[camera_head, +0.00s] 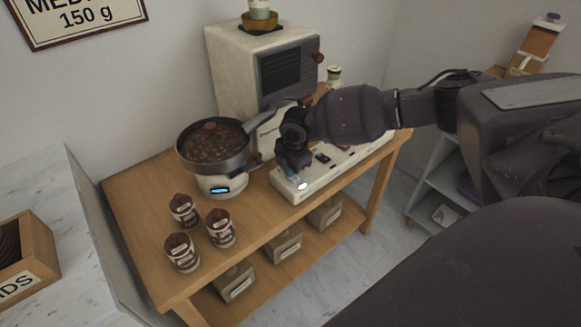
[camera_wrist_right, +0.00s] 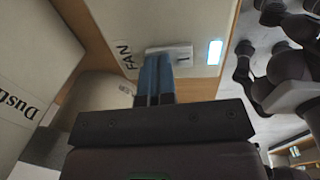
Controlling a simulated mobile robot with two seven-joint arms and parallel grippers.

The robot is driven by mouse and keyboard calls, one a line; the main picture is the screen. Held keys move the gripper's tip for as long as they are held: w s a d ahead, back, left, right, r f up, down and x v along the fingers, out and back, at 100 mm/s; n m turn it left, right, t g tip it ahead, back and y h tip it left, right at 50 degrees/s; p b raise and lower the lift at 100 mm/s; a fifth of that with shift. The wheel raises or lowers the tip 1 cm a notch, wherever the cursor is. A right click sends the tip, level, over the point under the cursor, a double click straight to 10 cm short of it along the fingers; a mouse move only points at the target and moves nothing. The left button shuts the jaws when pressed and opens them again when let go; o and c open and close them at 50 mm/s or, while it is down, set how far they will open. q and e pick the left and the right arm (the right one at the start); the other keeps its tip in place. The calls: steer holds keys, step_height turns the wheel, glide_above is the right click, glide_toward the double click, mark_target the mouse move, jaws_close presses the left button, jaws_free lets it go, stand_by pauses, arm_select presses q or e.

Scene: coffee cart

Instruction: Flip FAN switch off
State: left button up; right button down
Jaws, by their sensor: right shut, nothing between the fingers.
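The white switch panel (camera_head: 345,165) lies on the wooden cart and carries several dark switches. In the right wrist view, the label FAN (camera_wrist_right: 124,55) is printed on the panel beside a pale switch (camera_wrist_right: 180,58). A lit white-blue light (camera_wrist_right: 215,52) glows near that switch; a lit spot (camera_head: 302,185) also shows at the panel's near end in the head view. My right gripper (camera_wrist_right: 158,58) is shut and empty, its blue fingertips right at the switch. I cannot tell whether they touch. Fingers and wrist hide part of the panel in the head view. My left gripper is not in view.
A pan of dark beans (camera_head: 212,148) sits on a white base with a display, left of the panel. A large pale machine (camera_head: 235,75) stands behind. Several labelled cups (camera_head: 220,228) stand at the cart's front left. Crates (camera_head: 283,245) sit on the lower shelf.

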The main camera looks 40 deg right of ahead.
mark_target(294, 178)
steer(key=shift+s+p, duration=0.3)
steer(key=shift+s, duration=0.3)
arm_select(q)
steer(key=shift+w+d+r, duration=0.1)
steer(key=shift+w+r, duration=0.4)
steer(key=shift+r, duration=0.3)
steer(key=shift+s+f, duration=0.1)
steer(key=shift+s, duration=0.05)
arm_select(e)
steer(key=shift+r, duration=0.1)
step_height(294, 178, up, 4)
steer(key=p, duration=0.3)
steer(key=shift+s+f, duration=0.15)
steer(key=shift+f, duration=0.05)
steer(key=shift+r+p, duration=0.35)
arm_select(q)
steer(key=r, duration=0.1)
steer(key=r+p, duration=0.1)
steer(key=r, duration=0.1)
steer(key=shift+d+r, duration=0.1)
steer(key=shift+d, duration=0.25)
arm_select(e)
step_height(294, 178, up, 9)
steer(key=s, duration=0.1)
steer(key=shift+s+r, duration=0.2)
